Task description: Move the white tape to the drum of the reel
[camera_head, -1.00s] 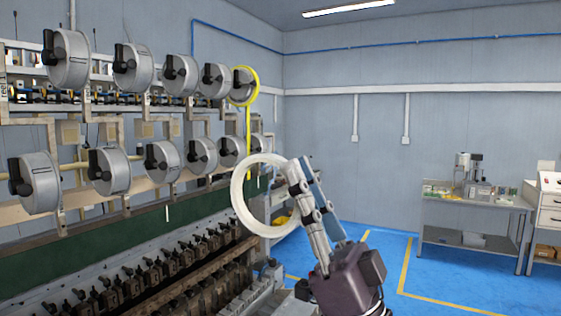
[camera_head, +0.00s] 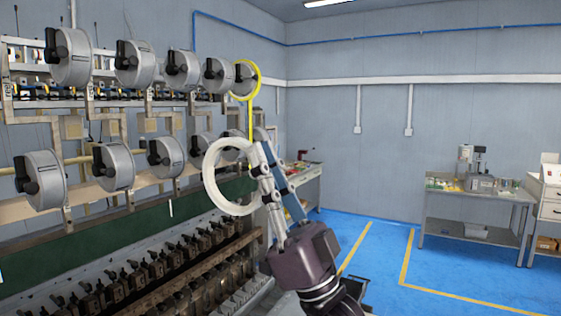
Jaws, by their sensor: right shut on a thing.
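The white tape (camera_head: 209,180) is a ring seen near the middle of the head view, upright and face-on. My right gripper (camera_head: 259,171) is shut on the ring's right side and holds it up in the air. The ring overlaps the right end of the lower row of reels in the picture; I cannot tell whether it touches any. The reel at the right end of the upper row (camera_head: 243,78) has a yellow tape (camera_head: 256,80) around its drum, with a yellow strip hanging down. Other reels show grey drums, such as one in the lower row (camera_head: 118,167). My left gripper is not in view.
The coil winder's green panel (camera_head: 120,231) and a row of dark mechanisms (camera_head: 150,265) lie below the reels. A bench (camera_head: 310,182) stands behind my right arm. A grey table with equipment (camera_head: 470,205) stands at the right. Blue floor (camera_head: 385,255) between is clear.

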